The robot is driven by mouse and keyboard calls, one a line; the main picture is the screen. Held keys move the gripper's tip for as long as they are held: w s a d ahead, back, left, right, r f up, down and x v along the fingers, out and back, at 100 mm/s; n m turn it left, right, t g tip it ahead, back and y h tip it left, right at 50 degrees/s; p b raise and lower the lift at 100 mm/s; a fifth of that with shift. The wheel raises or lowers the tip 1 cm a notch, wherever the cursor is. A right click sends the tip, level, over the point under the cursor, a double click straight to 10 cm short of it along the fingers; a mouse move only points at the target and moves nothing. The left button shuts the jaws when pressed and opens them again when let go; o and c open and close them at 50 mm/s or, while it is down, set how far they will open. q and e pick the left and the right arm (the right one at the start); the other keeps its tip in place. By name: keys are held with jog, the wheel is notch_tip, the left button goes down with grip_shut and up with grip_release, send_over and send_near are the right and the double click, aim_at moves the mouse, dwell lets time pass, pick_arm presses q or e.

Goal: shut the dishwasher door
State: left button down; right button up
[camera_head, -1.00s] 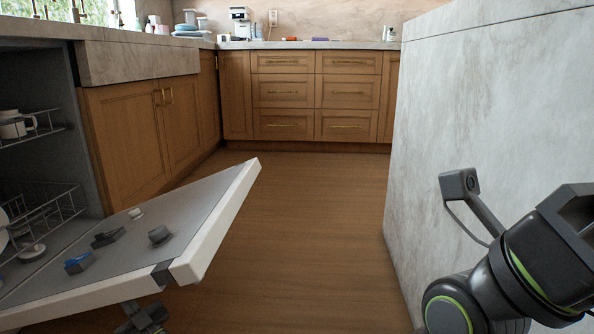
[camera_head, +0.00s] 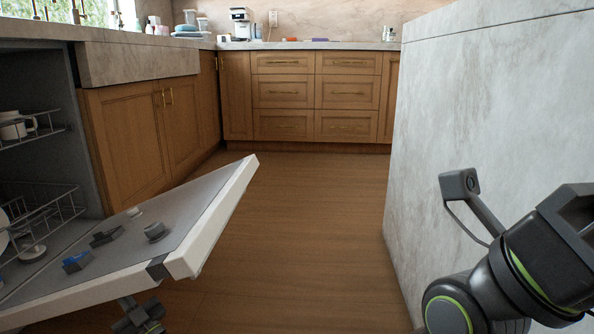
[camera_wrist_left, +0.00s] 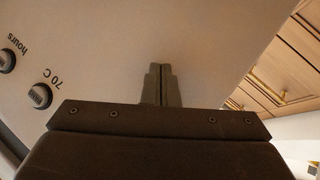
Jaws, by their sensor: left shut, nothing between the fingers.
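The dishwasher door (camera_head: 212,222) hangs partly open at the left of the head view, tilted, with its free edge toward the aisle. Its outer face, with knobs and the words "hours" and "70 C", fills much of the left wrist view (camera_wrist_left: 105,55). My left gripper (camera_wrist_left: 162,68) is shut and empty, its fingertips at that outer face; I cannot tell whether they touch. In the head view, part of my left arm shows below the door, and the door hides the rest. My right arm is at the lower right; its fingers are not in view.
Inside the dishwasher are wire racks (camera_head: 45,212) with a white mug (camera_head: 13,127). Small items lie on the door's inner side, including a grey one (camera_head: 155,231). The marble island (camera_head: 470,100) bounds the right. The wooden floor (camera_head: 300,220) between is clear.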

aim_at(102, 267)
pick_arm(q)
jog(key=shift+w+a+r, duration=0.1)
jog(key=shift+a+r, duration=0.15)
jog(key=shift+r, duration=0.1)
dwell(0.3)
jog(key=shift+w+a+r+p, duration=0.1)
jog(key=shift+a+r+p, duration=0.2)
jog(key=shift+r+p, duration=0.5)
jog(key=shift+s+a+r+p, duration=0.1)
jog(key=shift+a+r+p, duration=0.2)
jog(key=shift+r+p, duration=0.5)
jog(key=shift+w+a+r+p, duration=0.1)
jog(key=shift+a+r+p, duration=0.2)
jog(key=shift+r+p, duration=0.45)
jog(key=shift+a+r+p, duration=0.15)
jog(key=shift+r+p, duration=0.2)
jog(key=shift+p, duration=0.15)
jog(key=shift+w+a+r+p, duration=0.1)
jog(key=shift+a+r+p, duration=0.4)
jog(key=shift+r+p, duration=0.4)
jog(key=shift+a+r+p, duration=0.45)
jog(key=shift+r+p, duration=0.3)
jog(key=shift+r, duration=0.25)
jog(key=shift+a, duration=0.1)
